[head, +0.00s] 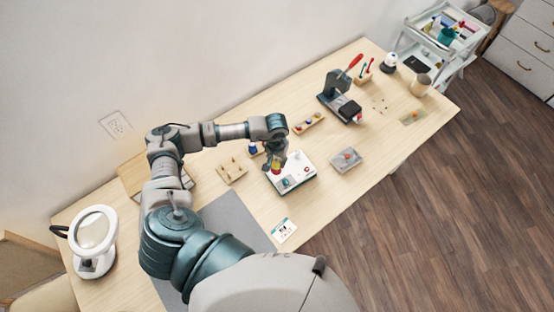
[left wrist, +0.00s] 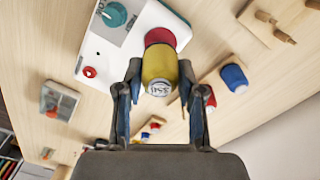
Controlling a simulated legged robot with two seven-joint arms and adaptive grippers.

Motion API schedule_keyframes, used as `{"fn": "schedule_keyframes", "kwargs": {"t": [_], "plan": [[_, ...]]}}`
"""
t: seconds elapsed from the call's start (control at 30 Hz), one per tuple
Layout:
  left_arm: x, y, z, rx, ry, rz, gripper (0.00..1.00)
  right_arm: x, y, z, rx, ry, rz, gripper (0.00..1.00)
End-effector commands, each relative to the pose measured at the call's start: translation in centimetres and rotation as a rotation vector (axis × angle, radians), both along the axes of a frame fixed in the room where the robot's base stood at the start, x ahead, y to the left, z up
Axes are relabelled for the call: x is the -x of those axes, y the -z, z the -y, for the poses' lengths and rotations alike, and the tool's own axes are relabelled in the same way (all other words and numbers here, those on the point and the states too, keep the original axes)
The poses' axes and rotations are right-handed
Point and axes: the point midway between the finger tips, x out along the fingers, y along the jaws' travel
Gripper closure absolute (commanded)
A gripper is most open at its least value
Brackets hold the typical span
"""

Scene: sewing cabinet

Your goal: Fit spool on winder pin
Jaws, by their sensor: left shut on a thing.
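A white winder (head: 298,182) with a teal knob and a small red button stands mid-table. It also shows in the left wrist view (left wrist: 119,50). My left gripper (head: 275,162) is over the winder's back-left part, pointing down. In the left wrist view its fingers are shut on a yellow spool (left wrist: 159,73) with a numbered label on the near end. A red round part (left wrist: 160,37) shows just beyond the spool, over the winder. The winder pin is hidden behind the spool, and I cannot tell whether they touch. My right gripper is not in view.
A pegged wooden board (head: 231,171) stands left of the winder, with a blue spool (left wrist: 234,77) on a wooden holder nearby. A grey box (head: 346,160) lies to the right. A sewing machine (head: 340,96) stands farther back. A magnifier lamp (head: 94,236) is at far left.

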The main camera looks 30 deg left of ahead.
Motion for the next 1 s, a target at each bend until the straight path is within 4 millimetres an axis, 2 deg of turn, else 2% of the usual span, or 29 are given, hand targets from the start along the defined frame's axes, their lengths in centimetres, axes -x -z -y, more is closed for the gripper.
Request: {"fn": "schedule_keyframes", "kwargs": {"t": [1.0], "plan": [[-0.02,0.36,-0.02,0.0,0.0,0.001,0.82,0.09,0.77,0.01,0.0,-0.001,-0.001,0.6]]}}
